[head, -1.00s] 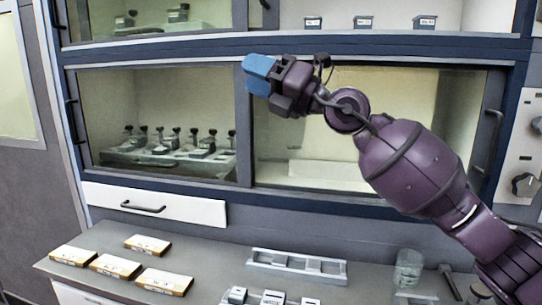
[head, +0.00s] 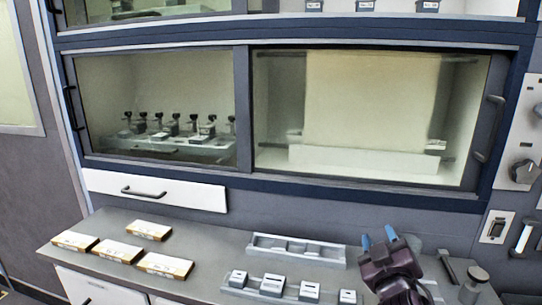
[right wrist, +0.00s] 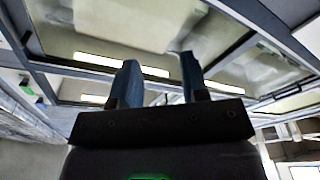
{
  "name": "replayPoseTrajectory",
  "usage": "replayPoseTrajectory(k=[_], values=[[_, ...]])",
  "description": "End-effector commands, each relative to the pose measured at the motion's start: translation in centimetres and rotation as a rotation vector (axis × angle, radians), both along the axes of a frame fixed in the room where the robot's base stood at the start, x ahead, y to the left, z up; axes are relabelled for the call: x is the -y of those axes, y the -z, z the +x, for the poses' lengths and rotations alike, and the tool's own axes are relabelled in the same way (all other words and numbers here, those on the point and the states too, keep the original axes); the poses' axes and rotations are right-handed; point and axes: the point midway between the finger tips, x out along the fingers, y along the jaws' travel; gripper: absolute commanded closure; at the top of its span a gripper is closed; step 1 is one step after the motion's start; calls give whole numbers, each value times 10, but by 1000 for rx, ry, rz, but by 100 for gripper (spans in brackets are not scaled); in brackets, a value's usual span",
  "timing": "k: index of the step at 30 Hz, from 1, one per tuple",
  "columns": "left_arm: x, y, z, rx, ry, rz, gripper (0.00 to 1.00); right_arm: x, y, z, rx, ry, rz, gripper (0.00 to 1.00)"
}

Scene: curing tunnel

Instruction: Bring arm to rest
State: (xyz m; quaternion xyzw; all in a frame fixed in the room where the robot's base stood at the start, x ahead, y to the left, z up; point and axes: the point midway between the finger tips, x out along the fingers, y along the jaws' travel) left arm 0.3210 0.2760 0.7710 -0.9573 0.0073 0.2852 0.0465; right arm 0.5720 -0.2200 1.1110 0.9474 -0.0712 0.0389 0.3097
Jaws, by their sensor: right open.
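My right gripper (head: 378,238) is low at the right of the head view, over the right part of the counter, with its blue fingertips pointing up. The fingers stand apart with nothing between them. In the right wrist view the two blue fingers (right wrist: 158,80) are also spread and empty, with the cabinet front above them. My right arm is folded down at the bottom edge of the head view, and most of it is out of the picture. My left gripper does not show.
The grey counter (head: 200,235) carries several white-and-orange boxes (head: 165,265) at left. A grey rack (head: 295,250) and several small grey blocks (head: 271,285) lie left of my right gripper. Behind stands a glass-fronted cabinet (head: 240,120) with a white drawer (head: 180,192). Space before the glass is clear.

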Motion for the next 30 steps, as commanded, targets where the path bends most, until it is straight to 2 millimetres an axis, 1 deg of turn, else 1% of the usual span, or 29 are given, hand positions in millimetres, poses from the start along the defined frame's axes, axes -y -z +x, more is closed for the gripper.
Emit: replayPoseTrajectory(k=[1, 2, 3, 5, 6, 8, 9, 11, 12, 13, 16, 21, 30], values=[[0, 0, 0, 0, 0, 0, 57, 12, 26, -15, -87, 35, 48, 59], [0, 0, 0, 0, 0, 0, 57, 17, 39, -23, -136, 54, 75, 59], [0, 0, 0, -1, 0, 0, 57, 25, 57, -35, -204, 80, 110, 59], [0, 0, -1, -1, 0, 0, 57, 35, 83, -55, -305, 117, 160, 59], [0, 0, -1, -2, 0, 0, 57, 40, 100, -70, -374, 139, 192, 59], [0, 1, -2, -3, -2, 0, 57, 48, 124, -93, -477, 173, 238, 59], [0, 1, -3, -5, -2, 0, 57, 52, 139, -110, -545, 193, 269, 59], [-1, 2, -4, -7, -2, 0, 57, 57, 160, -136, -650, 222, 312, 59], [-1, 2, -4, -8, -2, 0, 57, 60, 173, -154, -718, 240, 340, 59], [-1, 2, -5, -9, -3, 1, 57, 61, 180, -167, -764, 251, 360, 59], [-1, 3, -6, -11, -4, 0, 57, 63, 201, -204, -895, 278, 412, 59], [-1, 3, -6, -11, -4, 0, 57, 63, 219, -251, -1052, 305, 472, 59], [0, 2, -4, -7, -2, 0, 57, 59, 235, -313, -1251, 329, 548, 59]])
